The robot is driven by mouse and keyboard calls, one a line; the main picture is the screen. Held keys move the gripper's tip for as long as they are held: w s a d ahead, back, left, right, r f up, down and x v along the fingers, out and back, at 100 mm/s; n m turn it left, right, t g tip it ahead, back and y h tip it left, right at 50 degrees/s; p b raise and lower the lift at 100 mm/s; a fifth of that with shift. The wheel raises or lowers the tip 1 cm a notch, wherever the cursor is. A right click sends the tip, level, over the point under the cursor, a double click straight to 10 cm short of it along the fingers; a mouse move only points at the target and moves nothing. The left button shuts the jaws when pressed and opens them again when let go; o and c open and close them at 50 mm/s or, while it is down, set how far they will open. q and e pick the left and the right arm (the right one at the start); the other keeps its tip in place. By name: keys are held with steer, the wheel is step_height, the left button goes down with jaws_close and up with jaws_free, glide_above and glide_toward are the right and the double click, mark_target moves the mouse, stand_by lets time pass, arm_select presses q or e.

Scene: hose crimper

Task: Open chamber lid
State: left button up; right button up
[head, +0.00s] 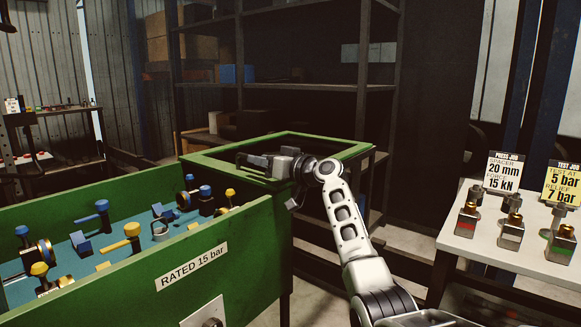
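The green chamber (232,262), labelled "RATED 15 bar", is at the lower left. Its top is uncovered at the near part, showing a blue floor (80,262) with blue and yellow valve fittings. A green rectangular frame with a dark middle, apparently the lid (325,140), lies roughly level at the chamber's far right end. My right gripper (252,160) points left over this frame. I cannot tell whether it touches the frame or how far its fingers are apart. I cannot make out my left gripper.
A white table (463,243) at the right carries several metal fittings and two cards: a white press-job card (504,172) and a yellow test-job card (562,186). A dark shelf rack (300,98) stands behind the frame. A workbench (55,112) is at the far left.

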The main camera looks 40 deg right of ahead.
steer(key=v, duration=1.4)
steer(key=shift+s+b, duration=0.35)
